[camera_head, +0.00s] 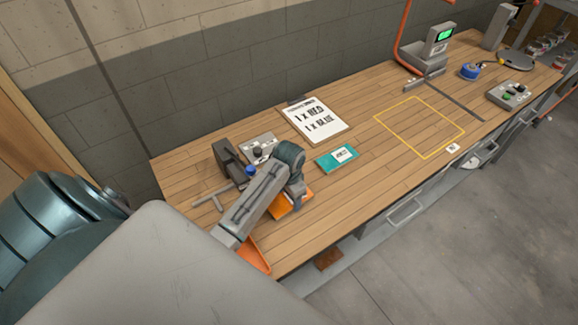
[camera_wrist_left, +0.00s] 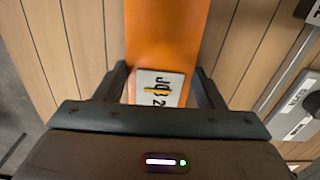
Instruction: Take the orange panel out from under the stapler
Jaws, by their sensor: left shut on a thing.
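The orange panel (camera_wrist_left: 165,35) runs up the middle of the left wrist view and out of its top edge. A white label with black print lies at its near end. My left gripper (camera_wrist_left: 160,88) has one finger on each side of the panel and is shut on it. In the head view my left gripper (camera_head: 297,192) is over the near left part of the table, and orange (camera_head: 283,206) shows beside it, partly hidden by my arm. A dark device (camera_head: 228,162), perhaps the stapler, stands just left of my wrist. Its contact with the panel is hidden. My right gripper is not seen.
The wooden table (camera_head: 350,175) holds a clipboard (camera_head: 315,120), a teal card (camera_head: 337,158) and a grey box with knobs (camera_head: 260,148) close by. Another orange piece (camera_head: 256,254) shows near the front edge. A yellow outlined area (camera_head: 420,127) to the right is clear.

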